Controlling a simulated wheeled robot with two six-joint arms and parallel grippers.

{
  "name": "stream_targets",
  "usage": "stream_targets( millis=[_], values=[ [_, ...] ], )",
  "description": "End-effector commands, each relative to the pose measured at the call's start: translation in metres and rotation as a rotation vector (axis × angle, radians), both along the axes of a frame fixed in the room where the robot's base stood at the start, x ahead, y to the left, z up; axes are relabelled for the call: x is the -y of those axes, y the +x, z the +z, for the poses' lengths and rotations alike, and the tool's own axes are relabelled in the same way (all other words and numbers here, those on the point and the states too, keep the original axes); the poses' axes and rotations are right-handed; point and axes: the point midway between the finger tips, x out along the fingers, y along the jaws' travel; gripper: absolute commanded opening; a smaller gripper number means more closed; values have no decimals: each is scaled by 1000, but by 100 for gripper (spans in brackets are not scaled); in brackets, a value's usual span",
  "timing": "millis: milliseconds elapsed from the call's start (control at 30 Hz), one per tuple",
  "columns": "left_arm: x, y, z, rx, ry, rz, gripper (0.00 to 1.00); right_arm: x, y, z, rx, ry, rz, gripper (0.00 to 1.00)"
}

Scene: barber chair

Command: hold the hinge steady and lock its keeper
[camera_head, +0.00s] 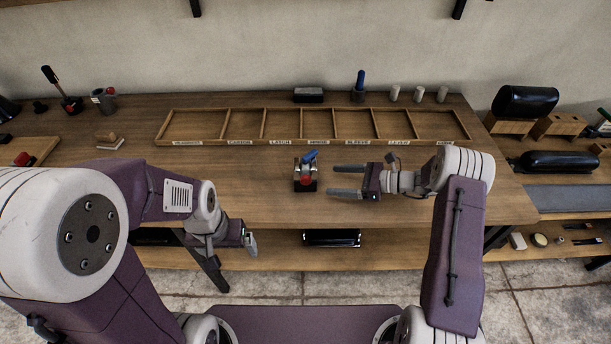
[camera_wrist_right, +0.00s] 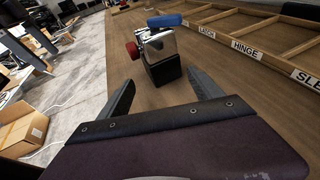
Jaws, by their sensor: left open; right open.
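The hinge (camera_head: 306,174) is a small metal piece on a black block, standing on the bench in front of the labelled tray. It has a blue lever on top and a red knob in front, likely parts of its keeper, though I cannot tell which. In the right wrist view the hinge (camera_wrist_right: 160,50) stands ahead of the fingers, shiny, with the red knob at left. My right gripper (camera_head: 348,181) is open and empty, just right of the hinge, its fingers pointing at it. My left gripper (camera_head: 250,240) is low at the bench's front edge, away from the hinge, and empty.
A wooden tray (camera_head: 215,143) with several labelled compartments lies behind the hinge. A blue-handled tool (camera_head: 360,84) and pale cylinders (camera_head: 394,93) stand at the back. A black-handled tool (camera_head: 66,94) and a cup (camera_head: 104,101) stand at back left.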

Motion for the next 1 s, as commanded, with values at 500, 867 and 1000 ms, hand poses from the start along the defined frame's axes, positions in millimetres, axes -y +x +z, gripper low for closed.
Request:
stream_targets(
  millis=[500, 867, 1000],
  values=[
    [0, 0, -22, 0, 0, 0, 91, -62, 18, -23, 2, -3, 5, 75],
    [0, 0, -33, 0, 0, 0, 91, -91, 28, -30, 2, -3, 3, 75],
    [0, 0, -33, 0, 0, 0, 91, -92, 28, -29, 1, -2, 2, 75]
  ],
)
